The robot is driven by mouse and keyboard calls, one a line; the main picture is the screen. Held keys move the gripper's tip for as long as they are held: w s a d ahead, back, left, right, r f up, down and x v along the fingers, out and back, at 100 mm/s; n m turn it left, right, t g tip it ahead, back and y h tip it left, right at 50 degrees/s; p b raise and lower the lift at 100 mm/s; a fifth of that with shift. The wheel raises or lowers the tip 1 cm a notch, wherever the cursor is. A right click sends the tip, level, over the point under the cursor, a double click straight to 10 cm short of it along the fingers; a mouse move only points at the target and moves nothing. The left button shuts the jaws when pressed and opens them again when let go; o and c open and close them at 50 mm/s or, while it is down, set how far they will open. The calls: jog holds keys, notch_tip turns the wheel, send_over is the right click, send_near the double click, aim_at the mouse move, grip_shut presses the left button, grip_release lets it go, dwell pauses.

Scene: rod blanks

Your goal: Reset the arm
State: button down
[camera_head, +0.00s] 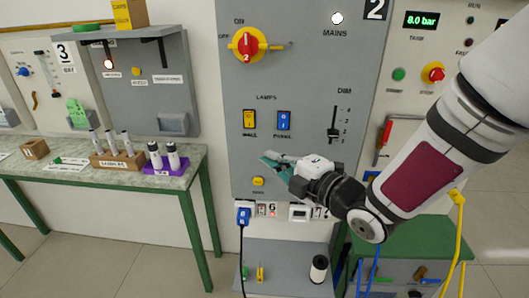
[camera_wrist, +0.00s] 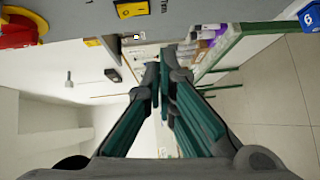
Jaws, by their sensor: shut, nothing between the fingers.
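My arm reaches in from the right in the head view. My gripper (camera_head: 272,161) is in front of the grey panel (camera_head: 295,70), below the lamp switches and pointing left. Its teal fingers look closed and hold nothing. In the wrist view my gripper (camera_wrist: 165,85) shows its two fingers together at the tips, with nothing between them. Whether the fingertips touch the panel I cannot tell.
The panel carries a red and yellow rotary switch (camera_head: 248,44), a yellow switch (camera_head: 250,119), a blue switch (camera_head: 284,120) and a slider (camera_head: 334,122). A green-legged bench (camera_head: 190,165) with rods stands left. A black cable (camera_head: 242,265) hangs below a blue plug (camera_head: 243,217).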

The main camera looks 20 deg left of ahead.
jog(key=shift+s+d, duration=0.15)
jog(key=shift+d, duration=0.1)
jog(key=w+d+r+m+t+h, duration=0.1)
jog(key=d+r+m+h, duration=0.2)
jog(key=d+m+h, duration=0.6)
jog(key=d+r+m+t+h, duration=0.1)
jog(key=d+r+m+h, duration=0.3)
jog(key=d, duration=0.9)
jog(key=s+d+m+g, duration=0.1)
jog(key=s+d+m, duration=0.2)
jog(key=s+m, duration=0.2)
jog(key=s+d+m+g+h, duration=0.1)
jog(key=s+d+m, duration=0.3)
jog(key=s, duration=0.5)
jog(key=s+d+m+g, duration=0.3)
jog(key=s+m, duration=0.3)
jog(key=s, duration=0.2)
jog(key=shift+d+f+m+h, duration=0.3)
jog(key=shift+d+f+m, duration=0.1)
jog(key=shift+d, duration=0.2)
